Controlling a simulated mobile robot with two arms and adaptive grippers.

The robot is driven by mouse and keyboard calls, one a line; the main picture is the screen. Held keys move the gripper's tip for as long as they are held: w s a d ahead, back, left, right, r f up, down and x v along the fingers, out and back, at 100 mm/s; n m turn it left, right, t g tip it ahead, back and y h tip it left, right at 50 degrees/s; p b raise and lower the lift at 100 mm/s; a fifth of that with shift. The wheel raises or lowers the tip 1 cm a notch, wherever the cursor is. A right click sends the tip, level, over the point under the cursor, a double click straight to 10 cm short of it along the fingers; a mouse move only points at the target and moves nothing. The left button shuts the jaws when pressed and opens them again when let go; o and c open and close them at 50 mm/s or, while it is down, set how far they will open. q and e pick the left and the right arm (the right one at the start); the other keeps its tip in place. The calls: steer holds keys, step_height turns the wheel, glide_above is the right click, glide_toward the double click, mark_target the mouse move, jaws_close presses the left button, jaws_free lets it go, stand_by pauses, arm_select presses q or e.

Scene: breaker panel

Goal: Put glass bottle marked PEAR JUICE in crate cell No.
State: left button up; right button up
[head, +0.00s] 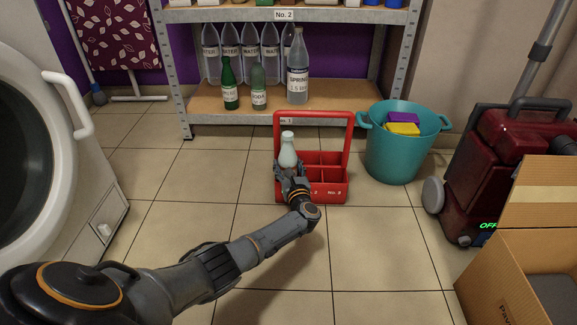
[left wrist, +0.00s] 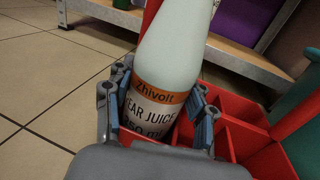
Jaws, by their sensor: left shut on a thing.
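A pale glass bottle (head: 288,151) stands about upright at the left part of the red crate (head: 333,196). In the left wrist view its label reads PEAR JUICE (left wrist: 155,107), below an orange band. My left gripper (head: 291,174) is shut on the bottle; its fingers (left wrist: 160,112) lie on both sides of the label. The bottle's base is hidden, so I cannot tell how deep it sits in a cell. The crate has a tall handle frame and several cells; those to the right look empty. Cell tags are small; "No. 2" seems to show at the front right.
Behind the crate, a metal shelf (head: 203,94) holds several bottles. A teal bucket (head: 392,150) stands close to the crate's right. A dark red machine (head: 488,165) and a cardboard box (head: 500,285) are farther right. A white washer (head: 75,150) is left. Floor left of the crate is clear.

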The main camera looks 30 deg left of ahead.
arm_select(q)
steer(key=shift+f, duration=0.45)
steer(key=o, duration=1.4)
steer(key=shift+c, duration=0.2)
